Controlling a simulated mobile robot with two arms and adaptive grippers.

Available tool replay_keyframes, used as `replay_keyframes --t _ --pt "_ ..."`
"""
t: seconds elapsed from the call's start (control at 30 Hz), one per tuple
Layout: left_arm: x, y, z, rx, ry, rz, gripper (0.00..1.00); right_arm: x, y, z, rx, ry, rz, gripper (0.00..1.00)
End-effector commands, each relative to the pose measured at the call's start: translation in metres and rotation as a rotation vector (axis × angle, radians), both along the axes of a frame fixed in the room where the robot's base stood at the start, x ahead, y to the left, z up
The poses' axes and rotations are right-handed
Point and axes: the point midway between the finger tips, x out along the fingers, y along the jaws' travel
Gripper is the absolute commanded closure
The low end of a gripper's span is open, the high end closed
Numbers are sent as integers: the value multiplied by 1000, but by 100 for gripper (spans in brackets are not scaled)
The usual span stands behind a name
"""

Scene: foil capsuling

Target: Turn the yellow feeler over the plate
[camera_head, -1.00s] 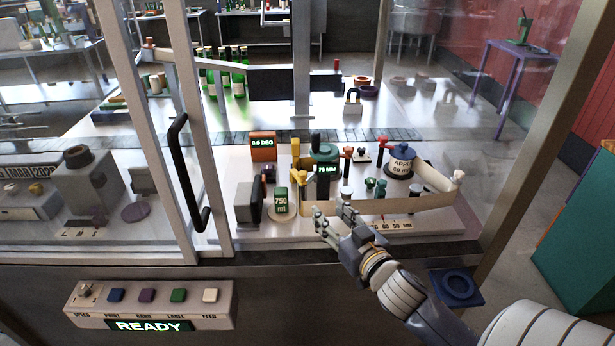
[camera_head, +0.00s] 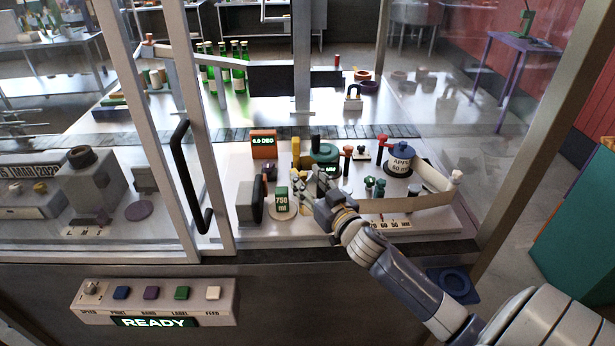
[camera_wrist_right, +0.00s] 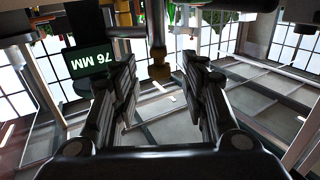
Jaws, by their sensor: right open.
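The yellow feeler (camera_head: 296,150) stands upright on the machine bed, left of the green round part (camera_head: 324,152). In the right wrist view a yellowish bar (camera_wrist_right: 127,31) shows at the top; I cannot tell if it is the feeler. The pale round plate (camera_head: 283,214) lies below the feeler in the picture, under a block marked 750 ml (camera_head: 282,197). My right gripper (camera_head: 309,180) is open, just right of that block and in front of the feeler. In the wrist view a dark rod (camera_wrist_right: 158,40) shows between its fingers (camera_wrist_right: 160,66). My left gripper is out of view.
A door frame with black handle (camera_head: 183,175) borders the left.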

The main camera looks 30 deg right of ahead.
Motion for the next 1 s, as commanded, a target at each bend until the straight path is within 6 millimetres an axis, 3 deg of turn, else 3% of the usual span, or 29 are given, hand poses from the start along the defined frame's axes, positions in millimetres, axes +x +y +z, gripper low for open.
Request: replay_keyframes --t 0.4,0.57,0.6,1.0 --pt "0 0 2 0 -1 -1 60 6 0 0 0 0 1 61" --pt "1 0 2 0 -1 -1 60 6 0 0 0 0 1 98" --pt "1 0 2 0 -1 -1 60 6 0 0 0 0 1 100" --pt "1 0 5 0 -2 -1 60 6 -2 1 -4 0 48 100"
